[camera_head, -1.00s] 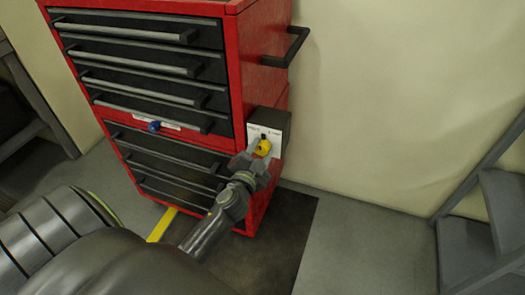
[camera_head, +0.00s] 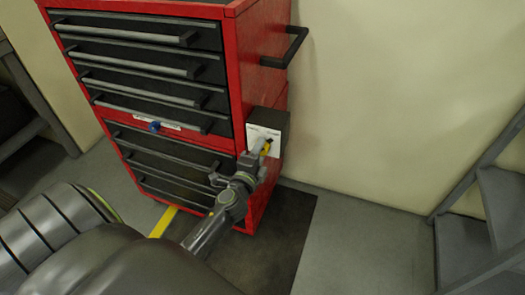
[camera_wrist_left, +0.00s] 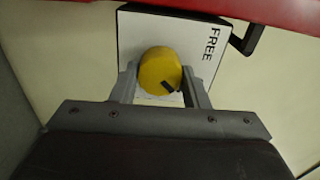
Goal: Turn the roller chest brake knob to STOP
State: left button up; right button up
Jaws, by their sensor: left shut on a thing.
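The yellow brake knob (camera_wrist_left: 158,72) sits on a white plate (camera_wrist_left: 195,32) in the left wrist view. The word FREE shows on the plate to the right of the knob; a STOP label cannot be made out. A dark mark on the knob points to its lower right in that view. My left gripper (camera_wrist_left: 160,88) is shut on the knob, one finger on each side. In the head view the left gripper (camera_head: 258,158) partly covers the knob (camera_head: 267,146) on the red roller chest (camera_head: 262,85). My right gripper is not in view.
A blue knob (camera_head: 154,126) sits on the chest front. A black side handle (camera_head: 296,46) sticks out above the plate. A pale wall (camera_head: 400,90) is behind, grey steps (camera_head: 480,220) at right. A dark mat (camera_head: 285,230) lies on the floor.

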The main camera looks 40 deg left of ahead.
pick_arm(q)
jog(key=shift+w+r+m, duration=0.15)
jog(key=shift+r+m, duration=0.25)
jog(key=shift+r, duration=0.05)
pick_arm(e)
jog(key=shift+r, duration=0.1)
pick_arm(q)
jog(key=o, duration=0.8)
jog(key=shift+a, duration=0.1)
jog(key=shift+c, duration=0.2)
jog(key=shift+o, duration=1.1)
jog(key=shift+s+f, duration=0.1)
jog(key=shift+s, duration=0.1)
jog(key=shift+f, duration=0.15)
jog(key=b+v, duration=0.2)
jog(key=v, duration=1.5)
jog(key=shift+s+d+r+b, duration=0.15)
jog(key=shift+d+r+b, duration=0.05)
jog(key=shift+r+b, duration=0.15)
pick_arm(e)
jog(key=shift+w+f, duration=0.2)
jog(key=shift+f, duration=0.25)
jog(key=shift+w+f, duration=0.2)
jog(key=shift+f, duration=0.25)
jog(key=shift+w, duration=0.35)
